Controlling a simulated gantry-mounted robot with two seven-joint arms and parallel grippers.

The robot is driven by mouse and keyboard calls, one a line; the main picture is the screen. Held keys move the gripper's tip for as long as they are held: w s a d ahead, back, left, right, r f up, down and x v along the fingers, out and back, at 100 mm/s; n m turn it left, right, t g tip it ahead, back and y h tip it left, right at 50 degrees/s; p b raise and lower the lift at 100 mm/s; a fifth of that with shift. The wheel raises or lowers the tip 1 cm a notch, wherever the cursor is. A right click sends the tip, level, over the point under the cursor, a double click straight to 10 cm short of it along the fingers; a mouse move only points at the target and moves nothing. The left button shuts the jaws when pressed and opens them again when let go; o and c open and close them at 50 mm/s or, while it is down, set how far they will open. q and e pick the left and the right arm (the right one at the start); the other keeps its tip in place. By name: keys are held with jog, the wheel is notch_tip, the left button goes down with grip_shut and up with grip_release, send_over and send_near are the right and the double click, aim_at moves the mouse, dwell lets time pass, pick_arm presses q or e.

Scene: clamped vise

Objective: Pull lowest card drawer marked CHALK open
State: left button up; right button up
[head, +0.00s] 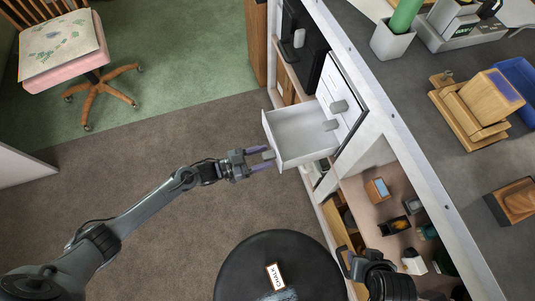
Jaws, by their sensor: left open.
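The white drawer unit (343,88) stands under the counter, with grey knobs on its closed fronts. Its lowest drawer (300,133) is pulled well out to the left and looks empty inside. Its grey knob (268,154) faces my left gripper (262,159). That gripper is open, with its purple fingers at the knob; I cannot tell whether they touch it. A card reading CHALK (275,276) lies on the round black stool (240,262). No label shows on the open drawer's front from here. My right gripper (348,263) is at the bottom right, partly cut off.
The grey counter (425,105) on the right holds a wooden vise-like block (485,100) and a green cylinder in a white pot (392,42). Shelves below hold small items. Brown carpet left of the drawer is clear. A chair (75,62) stands at the upper left.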

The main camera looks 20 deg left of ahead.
pick_arm(q)
jog(key=p+v, duration=0.1)
jog(key=v, duration=0.7)
jog(key=shift+s+a, duration=0.25)
